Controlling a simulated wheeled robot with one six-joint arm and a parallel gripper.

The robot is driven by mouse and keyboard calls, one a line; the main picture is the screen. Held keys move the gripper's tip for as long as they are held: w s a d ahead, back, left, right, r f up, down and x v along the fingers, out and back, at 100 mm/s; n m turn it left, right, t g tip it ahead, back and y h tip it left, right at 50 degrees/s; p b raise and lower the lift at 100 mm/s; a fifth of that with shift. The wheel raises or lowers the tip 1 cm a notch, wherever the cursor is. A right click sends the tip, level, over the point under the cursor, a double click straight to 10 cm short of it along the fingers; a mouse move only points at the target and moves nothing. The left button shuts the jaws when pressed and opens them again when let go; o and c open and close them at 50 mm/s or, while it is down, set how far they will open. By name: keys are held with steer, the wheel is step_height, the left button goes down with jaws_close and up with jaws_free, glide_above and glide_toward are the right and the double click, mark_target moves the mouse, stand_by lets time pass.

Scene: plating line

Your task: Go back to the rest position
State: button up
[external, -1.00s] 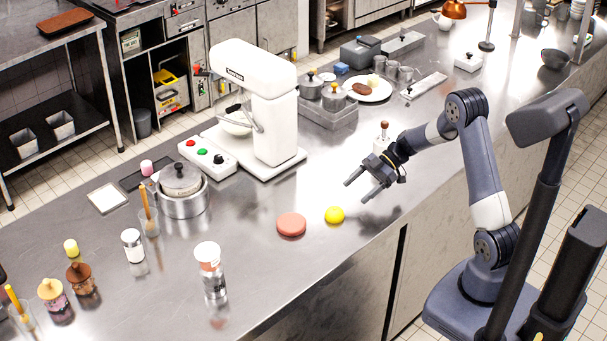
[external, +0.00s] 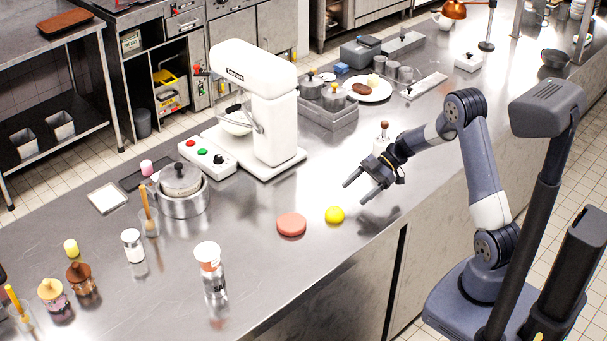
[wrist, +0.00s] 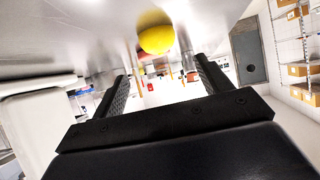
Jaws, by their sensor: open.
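My gripper (external: 368,187) is open and empty in the external view. It hangs above the steel counter (external: 265,275), near its front edge, with the arm bent at the elbow. In the wrist view, my gripper (wrist: 160,85) shows two dark fingers spread apart with nothing between them. A yellow ball (external: 335,214) lies on the counter to the lower left of the fingers, apart from them. The yellow ball (wrist: 156,34) also shows beyond the fingertips in the wrist view.
A reddish round disc (external: 291,224) lies beside the ball. A white stand mixer (external: 268,110) stands behind. A bottle with a brown top (external: 384,137) is close behind my gripper. A clear shaker (external: 213,274) and a lidded pot (external: 181,199) stand to the left.

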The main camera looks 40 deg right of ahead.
mark_target(338, 208)
steer(key=x, duration=0.8)
steer(key=shift+a+f+p, duration=0.2)
steer(key=shift+a+p, duration=0.05)
steer(key=shift+p, duration=0.1)
step_height(338, 208, up, 3)
steer(key=shift+d+f, duration=0.15)
steer(key=shift+d, duration=0.05)
steer(key=shift+r, duration=0.7)
